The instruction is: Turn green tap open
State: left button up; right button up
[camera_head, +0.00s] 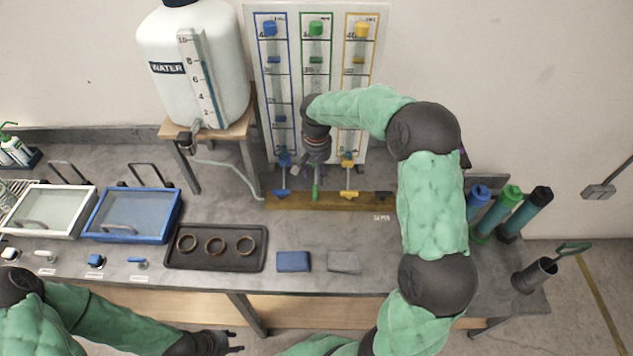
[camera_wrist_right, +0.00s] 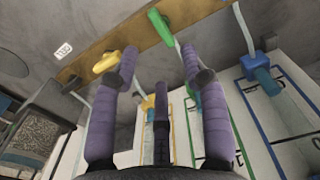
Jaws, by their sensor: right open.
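The green tap's handle (camera_head: 315,190) sits at the front of the wooden strip, between the blue tap (camera_head: 282,193) and the yellow tap (camera_head: 349,193). It points toward the table's front, while the other two handles lie crosswise. My right gripper (camera_head: 316,165) is just above and behind it, partly hiding the green pipe. In the right wrist view, the purple fingers of this gripper (camera_wrist_right: 158,62) are spread and empty, with the green handle (camera_wrist_right: 161,27) just beyond the fingertips, apparently not touched. My left gripper (camera_head: 236,342) is open and empty at the bottom, before the table.
A panel (camera_head: 380,22) with blue, green and yellow columns stands behind the taps. A water tank (camera_head: 190,60) is on a stand at left. A black tray (camera_head: 215,262) with rings and two cloths lie in front. Coloured cylinders (camera_head: 497,210) stand right of my right arm.

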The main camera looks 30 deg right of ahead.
jog(key=shift+r, duration=1.8)
